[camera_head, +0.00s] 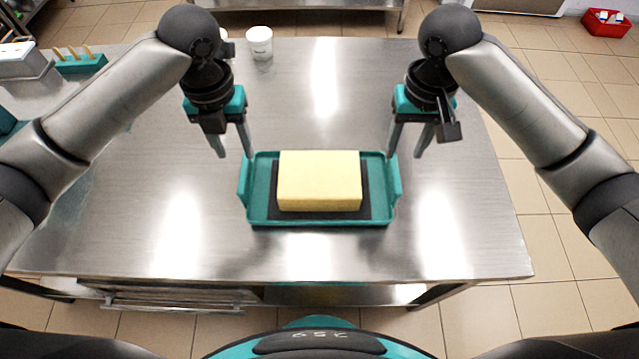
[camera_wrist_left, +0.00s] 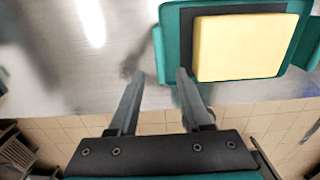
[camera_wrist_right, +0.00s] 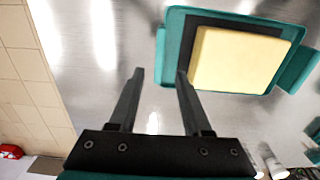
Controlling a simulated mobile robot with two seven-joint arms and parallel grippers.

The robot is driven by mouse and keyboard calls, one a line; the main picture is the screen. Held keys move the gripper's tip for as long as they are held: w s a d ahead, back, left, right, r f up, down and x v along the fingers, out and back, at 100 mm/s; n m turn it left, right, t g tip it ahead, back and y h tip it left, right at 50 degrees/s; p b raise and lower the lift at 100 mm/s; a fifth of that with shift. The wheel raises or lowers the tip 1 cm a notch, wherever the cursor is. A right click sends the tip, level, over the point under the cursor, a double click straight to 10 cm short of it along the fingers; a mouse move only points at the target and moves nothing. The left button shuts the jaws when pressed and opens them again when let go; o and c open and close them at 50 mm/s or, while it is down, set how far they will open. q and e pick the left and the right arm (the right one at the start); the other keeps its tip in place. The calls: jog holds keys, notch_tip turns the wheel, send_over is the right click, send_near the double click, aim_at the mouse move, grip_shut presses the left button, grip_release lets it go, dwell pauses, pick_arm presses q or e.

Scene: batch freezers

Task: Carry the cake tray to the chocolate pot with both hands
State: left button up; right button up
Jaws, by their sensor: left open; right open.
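The teal cake tray (camera_head: 320,221) lies flat on the steel table, with a raised handle at each short side. A yellow block of cake (camera_head: 319,178) rests on a dark mat in it. My left gripper (camera_head: 235,156) is open and empty, pointing down by the tray's left handle (camera_head: 243,181); in the left wrist view this handle (camera_wrist_left: 158,55) is just beyond the fingertips. My right gripper (camera_head: 406,156) is open and empty by the right handle (camera_head: 394,181), which is just beyond its fingertips in the right wrist view (camera_wrist_right: 160,55). I cannot make out a chocolate pot.
The steel table (camera_head: 150,215) is clear left and right of the tray. A white cup (camera_head: 259,43) stands at the back, partly beside my left arm. A teal holder with wooden handles (camera_head: 80,63) is at the back left. A red box (camera_head: 606,22) is on the floor, far right.

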aim_at(245, 172)
pick_arm(q)
notch_tip(245, 172, down, 12)
jog(key=shift+r, duration=0.25)
pick_arm(e)
notch_tip(245, 172, down, 12)
jog(key=shift+r, duration=0.25)
pick_arm(q)
jog(key=shift+c, duration=0.4)
pick_arm(e)
jog(key=shift+c, duration=0.4)
pick_arm(q)
grip_shut()
pick_arm(e)
grip_shut()
pick_arm(q)
jog(key=shift+w+d+r, duration=0.1)
pick_arm(e)
jog(key=shift+w+a+r, duration=0.1)
